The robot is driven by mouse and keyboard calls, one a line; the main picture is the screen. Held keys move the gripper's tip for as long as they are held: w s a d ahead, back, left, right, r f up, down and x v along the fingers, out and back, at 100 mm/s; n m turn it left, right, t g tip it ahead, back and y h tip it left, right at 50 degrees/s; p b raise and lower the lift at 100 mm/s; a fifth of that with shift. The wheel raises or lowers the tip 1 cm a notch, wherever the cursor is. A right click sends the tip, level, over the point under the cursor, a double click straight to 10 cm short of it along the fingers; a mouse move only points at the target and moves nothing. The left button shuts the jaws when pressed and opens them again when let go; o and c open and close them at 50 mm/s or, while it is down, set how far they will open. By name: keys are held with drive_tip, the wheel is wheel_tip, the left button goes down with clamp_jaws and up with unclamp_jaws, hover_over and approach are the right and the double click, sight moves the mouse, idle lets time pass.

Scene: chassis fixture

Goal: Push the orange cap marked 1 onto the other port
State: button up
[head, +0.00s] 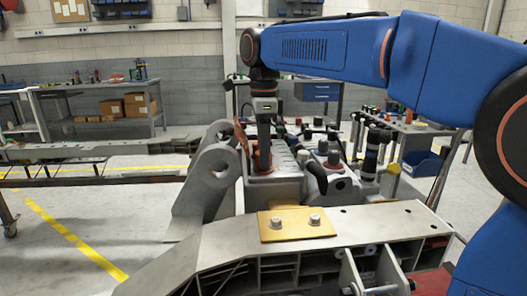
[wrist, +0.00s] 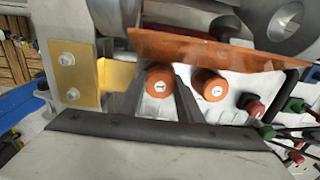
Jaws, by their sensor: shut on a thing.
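An orange cap (wrist: 159,80) with a white label disc, its mark looking like a 1, sits between the dark fingers of my gripper (wrist: 156,98) in the wrist view. The gripper is shut on it. A second orange cap (wrist: 209,85), also with a white disc, stands just to the right; its mark is too small to read surely. In the head view my gripper (head: 264,153) points down at the grey block (head: 272,193), with orange showing at its tips. The ports under the caps are hidden, and I cannot tell whether the held cap touches one.
An orange-brown plate (wrist: 200,48) runs close beside the caps. A yellow bolted plate (head: 296,224) lies on the grey chassis beam (head: 225,245). A grey lug with a round hole (head: 207,172) rises left of my gripper. Red, green and black fittings crowd the right.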

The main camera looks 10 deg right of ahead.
drive_tip(key=shift+f, duration=0.35)
drive_tip(key=o, duration=1.4)
drive_tip(key=shift+c, duration=0.2)
drive_tip(key=shift+r, duration=0.1)
drive_tip(key=shift+r, duration=2.95)
